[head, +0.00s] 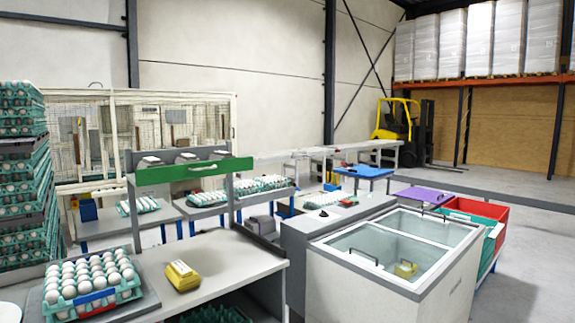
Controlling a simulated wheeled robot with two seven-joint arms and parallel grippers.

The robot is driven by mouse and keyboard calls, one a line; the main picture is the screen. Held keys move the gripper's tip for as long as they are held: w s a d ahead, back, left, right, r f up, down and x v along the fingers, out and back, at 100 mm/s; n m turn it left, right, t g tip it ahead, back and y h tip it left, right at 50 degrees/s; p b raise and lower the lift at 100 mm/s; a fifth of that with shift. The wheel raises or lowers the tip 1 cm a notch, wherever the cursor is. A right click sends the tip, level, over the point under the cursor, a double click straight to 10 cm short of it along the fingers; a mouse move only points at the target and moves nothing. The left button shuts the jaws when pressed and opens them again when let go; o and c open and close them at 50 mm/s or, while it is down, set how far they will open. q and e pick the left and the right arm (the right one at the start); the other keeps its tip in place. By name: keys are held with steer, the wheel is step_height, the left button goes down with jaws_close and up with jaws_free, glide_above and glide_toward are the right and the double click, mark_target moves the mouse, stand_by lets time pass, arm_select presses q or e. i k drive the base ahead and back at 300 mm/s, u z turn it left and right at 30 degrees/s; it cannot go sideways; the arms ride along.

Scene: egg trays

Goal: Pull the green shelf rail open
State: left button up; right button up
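The green shelf rail (168,175) runs along the front edge of the raised grey shelf (137,162), above the workbench. A light handle (203,168) sits on the rail, right of its middle. Several small white-topped items (187,156) stand on the shelf behind the rail. The rail looks flush with the shelf front, though I cannot tell exactly. Neither of my grippers shows in the head view.
The workbench (217,256) carries a tray of white eggs (134,290) and a yellow carton (181,276). Tall egg stacks (50,190) stand at the left. A glass-topped chest freezer (335,290) blocks the right front. A yellow forklift (421,140) is far back.

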mark_target(160, 175)
steer(key=z, duration=0.3)
steer(key=i, duration=1.55)
steer(key=u, duration=1.15)
steer(key=i, duration=0.9)
steer(key=u, duration=0.9)
